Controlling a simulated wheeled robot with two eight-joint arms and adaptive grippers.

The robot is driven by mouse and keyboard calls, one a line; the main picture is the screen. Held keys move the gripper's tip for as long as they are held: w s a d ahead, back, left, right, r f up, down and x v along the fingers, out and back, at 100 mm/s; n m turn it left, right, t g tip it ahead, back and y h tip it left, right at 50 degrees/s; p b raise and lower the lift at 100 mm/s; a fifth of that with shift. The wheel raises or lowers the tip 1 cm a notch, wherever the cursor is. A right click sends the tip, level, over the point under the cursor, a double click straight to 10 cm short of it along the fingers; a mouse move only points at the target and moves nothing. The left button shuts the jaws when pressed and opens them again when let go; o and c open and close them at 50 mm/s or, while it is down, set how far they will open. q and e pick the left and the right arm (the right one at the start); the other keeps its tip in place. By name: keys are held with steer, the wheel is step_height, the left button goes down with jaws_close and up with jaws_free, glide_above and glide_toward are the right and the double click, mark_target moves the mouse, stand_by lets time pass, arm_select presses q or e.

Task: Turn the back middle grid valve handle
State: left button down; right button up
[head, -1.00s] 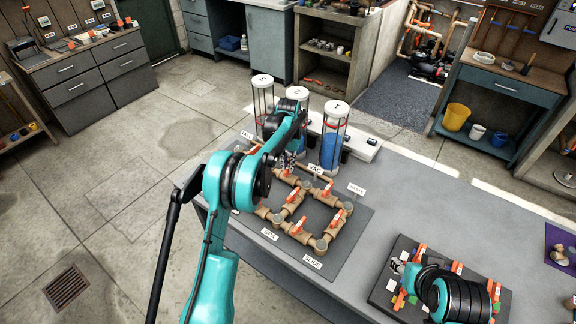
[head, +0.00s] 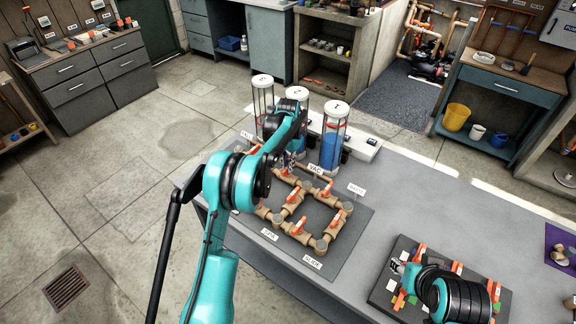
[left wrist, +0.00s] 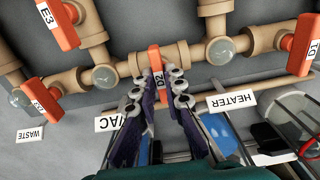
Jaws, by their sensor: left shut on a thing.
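The orange valve handle marked D2 (left wrist: 154,62) stands on a tan pipe in the left wrist view. My left gripper (left wrist: 157,88) has its dark, grey-jointed fingers on both sides of it and is shut on it. In the head view my left gripper (head: 288,160) is at the back of the pipe grid (head: 295,222), where my own arm largely hides it and the handle. My right gripper (head: 403,272) is low over a board at the lower right; its fingers are too small and covered to read.
Orange handles E3 (left wrist: 58,22) and D1 (left wrist: 303,45) stand near D2. The VAC sign (left wrist: 118,121) and HEATER sign (left wrist: 234,101) are close to the fingers. A tank with blue contents (head: 330,148) stands behind the grid. The grey bench top (head: 425,200) is clear between grid and board.

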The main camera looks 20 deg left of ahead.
arm_select(q)
steer(key=c, duration=1.6)
jaws_free()
step_height(320, 180, up, 12)
